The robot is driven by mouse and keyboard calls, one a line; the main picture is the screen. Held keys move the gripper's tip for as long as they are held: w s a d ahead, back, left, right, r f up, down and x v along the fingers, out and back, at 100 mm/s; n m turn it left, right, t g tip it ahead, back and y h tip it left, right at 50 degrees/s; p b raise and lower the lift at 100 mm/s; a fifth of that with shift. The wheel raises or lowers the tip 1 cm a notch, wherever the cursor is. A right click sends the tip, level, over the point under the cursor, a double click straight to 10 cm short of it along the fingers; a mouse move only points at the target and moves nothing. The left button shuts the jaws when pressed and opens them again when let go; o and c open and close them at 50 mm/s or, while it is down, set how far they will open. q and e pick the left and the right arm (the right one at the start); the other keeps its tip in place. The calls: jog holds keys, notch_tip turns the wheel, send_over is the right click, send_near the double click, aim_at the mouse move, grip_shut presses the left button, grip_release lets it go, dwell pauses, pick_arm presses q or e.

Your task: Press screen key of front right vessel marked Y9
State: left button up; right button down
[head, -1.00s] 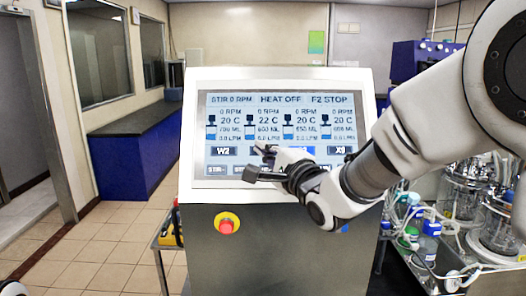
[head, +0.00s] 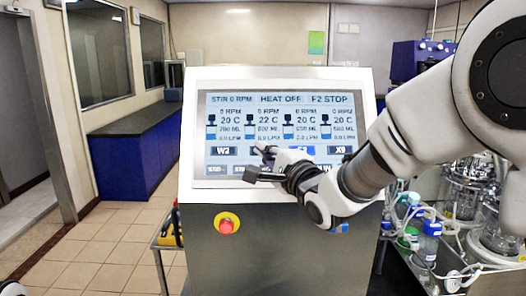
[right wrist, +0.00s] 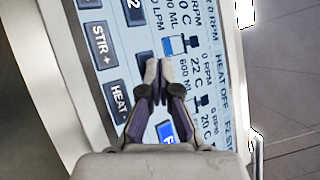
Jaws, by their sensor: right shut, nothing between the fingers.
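The touch screen (head: 225,130) on the white-framed console shows several vessel columns with a row of keys below. The W2 key (head: 223,151) and X9 key (head: 340,150) can be read. A blue-lit key (head: 303,150) is partly covered, and in the right wrist view its label (right wrist: 165,132) starts with F. No Y9 label can be read; the key place between W2 and the blue key is hidden by my right gripper (head: 262,148). This gripper is shut and empty, its tips (right wrist: 160,64) over the screen. Contact with the glass cannot be told.
A red stop button (head: 227,226) in a yellow ring sits below the screen. STIR+ (right wrist: 103,44) and HEAT (right wrist: 119,101) keys lie in the bottom row. Glass vessels and bottles (head: 428,240) stand at the right. Floor at the left is clear.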

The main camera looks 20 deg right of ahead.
jog(key=shift+w, duration=0.1)
dwell(0.3)
jog(key=shift+s+a+r, duration=0.15)
jog(key=shift+s+r, duration=0.25)
jog(key=shift+s, duration=0.35)
jog(key=s, duration=0.1)
jog(key=s+r+p, duration=0.1)
jog(key=s+a+r+p, duration=0.1)
jog(key=s, duration=0.1)
jog(key=shift+a+r, duration=0.1)
jog(key=shift+r, duration=0.15)
dwell(0.4)
